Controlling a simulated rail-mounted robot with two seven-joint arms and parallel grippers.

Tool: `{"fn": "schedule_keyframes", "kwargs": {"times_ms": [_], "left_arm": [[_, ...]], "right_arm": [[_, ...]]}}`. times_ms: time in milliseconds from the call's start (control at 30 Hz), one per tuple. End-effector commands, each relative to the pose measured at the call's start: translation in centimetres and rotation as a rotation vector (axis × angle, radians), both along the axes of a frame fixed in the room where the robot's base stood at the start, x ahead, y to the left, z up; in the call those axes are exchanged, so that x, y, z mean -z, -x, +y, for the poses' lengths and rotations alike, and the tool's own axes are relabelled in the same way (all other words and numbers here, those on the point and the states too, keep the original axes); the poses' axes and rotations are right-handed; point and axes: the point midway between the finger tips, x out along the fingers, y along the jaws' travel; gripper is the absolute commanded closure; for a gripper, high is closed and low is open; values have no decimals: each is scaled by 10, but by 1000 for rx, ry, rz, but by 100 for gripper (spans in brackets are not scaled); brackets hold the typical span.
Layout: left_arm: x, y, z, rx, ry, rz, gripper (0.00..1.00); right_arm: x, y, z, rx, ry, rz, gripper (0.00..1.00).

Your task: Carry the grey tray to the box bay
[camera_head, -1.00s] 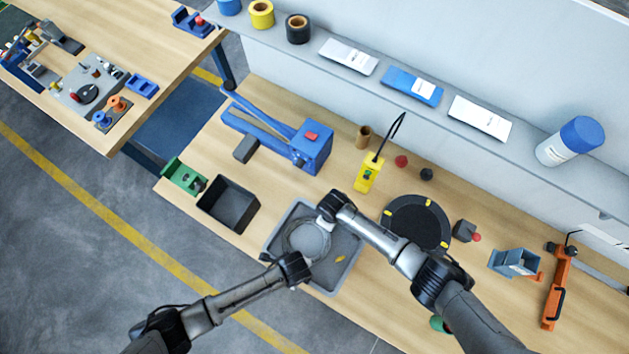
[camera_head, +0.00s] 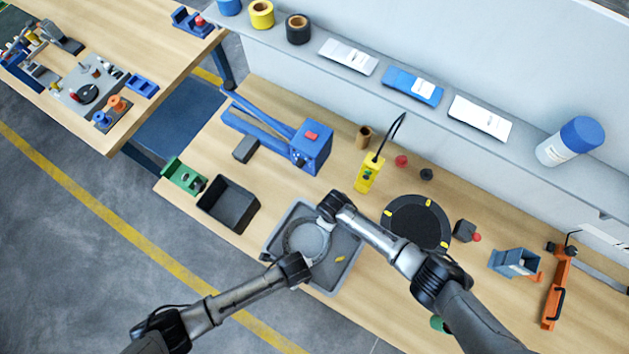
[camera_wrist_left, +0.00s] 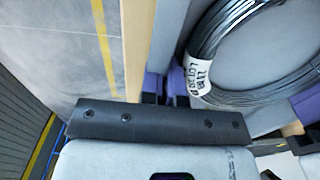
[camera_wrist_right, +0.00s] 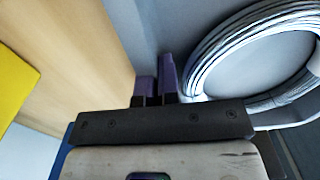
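The grey tray (camera_head: 349,245) stands at the front edge of the bench in the head view. A wire coil (camera_head: 290,238) lies in it, with a yellow piece beside it; the coil (camera_wrist_left: 198,55) shows a white printed label in the left wrist view. My left gripper (camera_wrist_left: 174,82) is shut on the tray's near-side wall. My right gripper (camera_wrist_right: 157,80) is shut on the opposite wall, with the coil close by. The arms hide parts of the tray's rim. I cannot tell which place is the box bay.
A dark open box (camera_head: 228,204) stands just left of the tray, with a green device (camera_head: 184,177) beyond it. A blue machine (camera_head: 311,146) and a yellow tool (camera_head: 369,173) stand behind. A black round plate (camera_head: 416,222) lies to the right. A second table (camera_head: 120,40) is upper left.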

Motion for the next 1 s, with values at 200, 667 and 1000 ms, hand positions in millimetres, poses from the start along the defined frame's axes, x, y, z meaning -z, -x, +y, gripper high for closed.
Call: {"fn": "schedule_keyframes", "kwargs": {"times_ms": [200, 667, 1000], "left_arm": [[-3, 0, 0, 0, 0, 0, 100], [-34, 0, 0, 0, -1, -1, 100], [-51, 0, 0, -1, -1, 0, 100]], "right_arm": [[-3, -1, 0, 0, 0, -1, 100], [-34, -1, 0, 0, 1, -1, 100], [-51, -1, -1, 0, 1, -2, 100]]}}
